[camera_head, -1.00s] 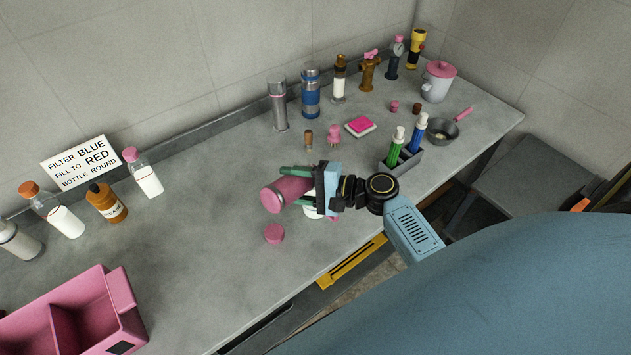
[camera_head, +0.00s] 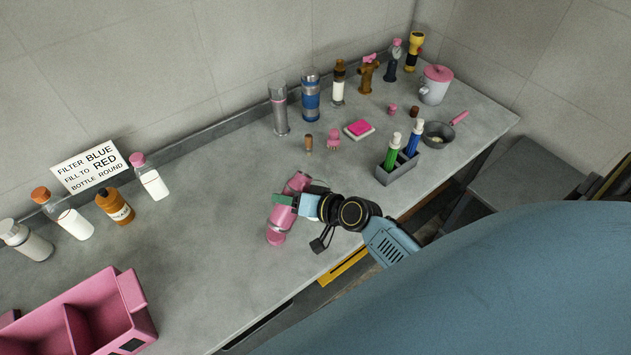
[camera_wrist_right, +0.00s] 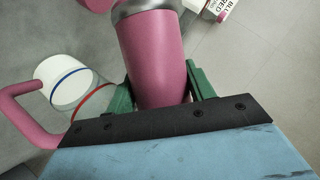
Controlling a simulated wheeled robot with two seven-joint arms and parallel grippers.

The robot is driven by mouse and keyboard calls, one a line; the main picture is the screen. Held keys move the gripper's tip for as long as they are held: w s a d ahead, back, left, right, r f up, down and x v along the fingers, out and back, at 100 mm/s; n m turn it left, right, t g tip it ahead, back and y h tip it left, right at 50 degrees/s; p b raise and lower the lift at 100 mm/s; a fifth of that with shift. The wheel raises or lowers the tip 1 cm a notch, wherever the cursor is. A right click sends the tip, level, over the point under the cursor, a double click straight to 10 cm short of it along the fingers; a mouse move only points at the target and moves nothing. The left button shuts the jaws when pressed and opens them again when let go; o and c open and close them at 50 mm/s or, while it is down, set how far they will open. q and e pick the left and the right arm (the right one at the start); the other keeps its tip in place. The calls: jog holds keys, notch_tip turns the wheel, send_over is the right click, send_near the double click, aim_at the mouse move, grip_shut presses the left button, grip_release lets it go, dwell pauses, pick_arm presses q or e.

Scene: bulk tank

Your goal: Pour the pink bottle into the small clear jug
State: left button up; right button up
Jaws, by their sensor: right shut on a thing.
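My right gripper (camera_head: 285,200) is shut around the pink bottle (camera_head: 282,217), which also shows between the green fingers in the right wrist view (camera_wrist_right: 155,55). The bottle has a steel collar at its end away from the wrist. In the head view it lies across the fingers; how far it is tilted is hard to tell. The small clear jug (camera_wrist_right: 72,88) shows in the right wrist view, left of the bottle, with a pink handle, a blue line and a red line. In the head view the gripper mostly hides the jug. My left gripper is not in view.
A sign (camera_head: 90,167) reads "filter blue, fill to red, bottle round". Several bottles stand by it. A pink bin (camera_head: 125,285) is at the front left. A grey holder with markers (camera_head: 400,172) and a small pan (camera_head: 437,135) are at right. The middle left counter is clear.

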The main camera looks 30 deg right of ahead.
aim_at(285, 215)
jog(key=shift+r+n+h+p, duration=0.4)
jog(key=shift+r+n+p, duration=0.2)
jog(key=shift+p, duration=0.3)
jog(key=shift+s+a+f+n+t+h+p, duration=0.1)
jog(key=shift+a+f+n+t+h+p, duration=0.25)
jog(key=shift+n+h+p, duration=0.2)
jog(key=f, duration=0.1)
jog(key=f+b, duration=0.1)
jog(key=f, duration=0.1)
jog(key=shift+s+a+n+h+b, duration=0.1)
jog(key=shift+a+n+h+b, duration=0.2)
jog(key=shift+n+h+b, duration=0.1)
jog(key=shift+a+f, duration=0.1)
jog(key=shift+f, duration=0.1)
jog(key=shift+a+r+n+h+p, duration=0.15)
jog(key=shift+n+h+p, duration=0.2)
jog(key=shift+n+p, duration=0.15)
jog(key=shift+s+a+t, duration=0.1)
jog(key=shift+t, duration=0.15)
jog(key=shift+a+f+n+t+h, duration=0.3)
jog(key=shift+n+h, duration=0.3)
jog(key=shift+n, duration=0.25)
